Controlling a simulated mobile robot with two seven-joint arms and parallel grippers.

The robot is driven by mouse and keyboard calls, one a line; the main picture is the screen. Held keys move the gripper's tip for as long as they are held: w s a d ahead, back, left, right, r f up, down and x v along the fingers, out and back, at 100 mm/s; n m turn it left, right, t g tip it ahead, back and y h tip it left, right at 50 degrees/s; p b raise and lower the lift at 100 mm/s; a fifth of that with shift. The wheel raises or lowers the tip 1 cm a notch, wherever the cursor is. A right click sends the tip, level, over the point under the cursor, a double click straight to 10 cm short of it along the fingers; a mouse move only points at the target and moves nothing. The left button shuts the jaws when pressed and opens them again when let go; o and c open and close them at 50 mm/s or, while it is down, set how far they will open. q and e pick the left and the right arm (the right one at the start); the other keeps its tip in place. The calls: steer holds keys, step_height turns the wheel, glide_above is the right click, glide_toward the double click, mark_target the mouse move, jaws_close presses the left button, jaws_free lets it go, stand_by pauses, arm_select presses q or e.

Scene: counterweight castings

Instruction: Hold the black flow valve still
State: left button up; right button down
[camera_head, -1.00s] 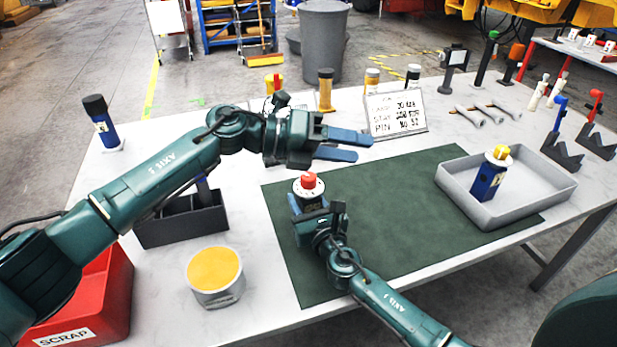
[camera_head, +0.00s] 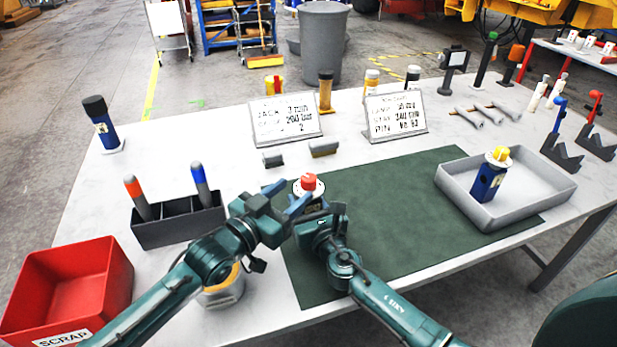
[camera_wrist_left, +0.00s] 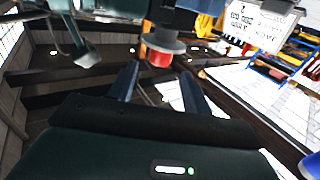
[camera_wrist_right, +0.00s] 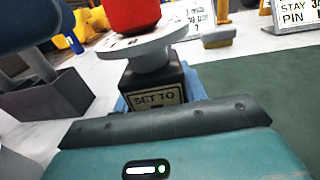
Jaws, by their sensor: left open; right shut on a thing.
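The black flow valve (camera_wrist_right: 155,80) stands upright on the green mat's left part, with a "SET TO" label, a pale dial disc and a red knob (camera_wrist_right: 133,14) on top. In the head view its red knob (camera_head: 308,181) shows, while most of its body is hidden behind my grippers. My right gripper (camera_head: 322,222) is shut on the valve's black body, below the disc. My left gripper (camera_head: 289,197) is open beside the knob. In the left wrist view the knob (camera_wrist_left: 160,59) lies ahead of and between the open fingers; I cannot tell whether they touch it.
A green mat (camera_head: 400,220) lies under the valve. A grey tray (camera_head: 530,205) holds a blue valve with a yellow knob (camera_head: 500,154). A black pen holder (camera_head: 180,224), a red scrap bin (camera_head: 70,285) and a yellow-topped tin (camera_head: 225,290) are left. Two signs (camera_head: 285,120) stand behind.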

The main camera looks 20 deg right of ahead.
mark_target(304, 182)
arm_select(q)
steer(key=shift+x, duration=3.2)
steer(key=shift+c, duration=0.2)
steer(key=c, duration=0.9)
